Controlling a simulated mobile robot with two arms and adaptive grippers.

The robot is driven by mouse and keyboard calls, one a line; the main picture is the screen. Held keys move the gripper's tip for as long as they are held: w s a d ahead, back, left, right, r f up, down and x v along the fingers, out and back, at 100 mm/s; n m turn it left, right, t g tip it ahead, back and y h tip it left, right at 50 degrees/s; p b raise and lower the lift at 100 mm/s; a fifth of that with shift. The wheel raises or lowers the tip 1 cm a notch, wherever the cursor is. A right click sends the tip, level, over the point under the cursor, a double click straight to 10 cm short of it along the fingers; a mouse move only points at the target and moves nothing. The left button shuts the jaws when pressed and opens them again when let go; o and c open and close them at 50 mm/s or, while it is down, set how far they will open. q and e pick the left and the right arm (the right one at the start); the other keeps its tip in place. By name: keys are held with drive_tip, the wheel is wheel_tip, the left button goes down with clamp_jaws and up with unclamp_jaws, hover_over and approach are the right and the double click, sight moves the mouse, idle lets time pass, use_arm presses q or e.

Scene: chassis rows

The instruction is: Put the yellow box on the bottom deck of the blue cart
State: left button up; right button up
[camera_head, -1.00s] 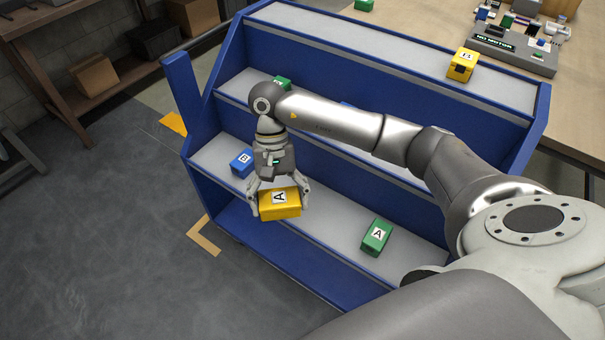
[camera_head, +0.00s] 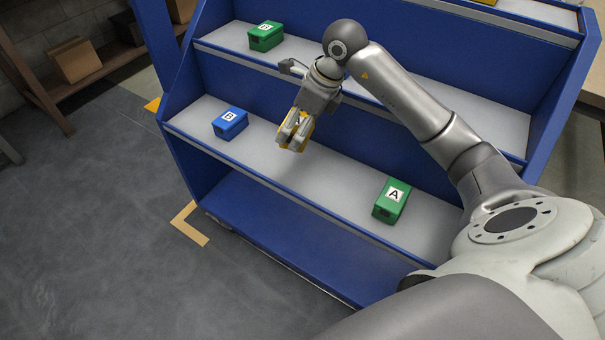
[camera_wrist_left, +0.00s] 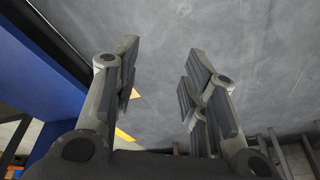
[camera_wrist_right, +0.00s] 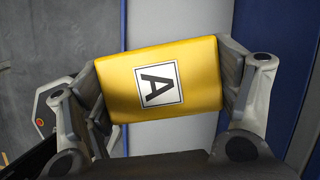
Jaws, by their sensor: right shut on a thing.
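The yellow box marked A (camera_wrist_right: 195,70) is clamped between the fingers of my right gripper (camera_head: 292,138), which is shut on it. In the head view the gripper hides most of the box. It is held at the front of the blue cart (camera_head: 240,172), over or just above its lower grey deck (camera_head: 300,165); the exact gap cannot be told. Below that deck is a blue surface (camera_head: 255,210) with nothing seen on it. My left gripper (camera_wrist_left: 162,58) is open and empty in the left wrist view, with grey floor beyond it.
A blue box (camera_head: 230,124) sits at the left of the lower grey deck, and a green box marked A (camera_head: 392,200) at its right. Another green box (camera_head: 266,36) is on the deck above. Deck between the blue and green boxes looks clear.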

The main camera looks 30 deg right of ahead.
drive_tip(key=shift+w+d+f+m+h+b, duration=0.2)
drive_tip(key=shift+d+m+b, duration=0.15)
drive_tip(key=shift+m, duration=0.15)
drive_tip(key=shift+w+d+f+m+h+b, duration=0.1)
drive_tip(key=shift+d+m+h+b, duration=0.1)
drive_tip(key=shift+d+m, duration=0.25)
drive_tip(key=shift+f+m, duration=0.15)
drive_tip(key=shift+m, duration=0.2)
wheel_tip(320, 180, down, 5)
drive_tip(key=shift+f+b, duration=0.1)
drive_tip(key=shift+b, duration=0.6)
drive_tip(key=shift+d+f+b, duration=0.1)
drive_tip(key=shift+f+b, duration=0.35)
drive_tip(key=shift+f, duration=1.8)
use_arm(q)
drive_tip(key=v, duration=0.4)
drive_tip(key=shift+s+a, duration=0.15)
drive_tip(key=shift+s, duration=0.05)
use_arm(e)
drive_tip(key=shift+r, duration=0.1)
use_arm(q)
drive_tip(key=shift+f, duration=0.1)
use_arm(e)
drive_tip(key=o, duration=1.4)
drive_tip(key=shift+s, duration=0.1)
use_arm(q)
drive_tip(key=shift+w, duration=0.1)
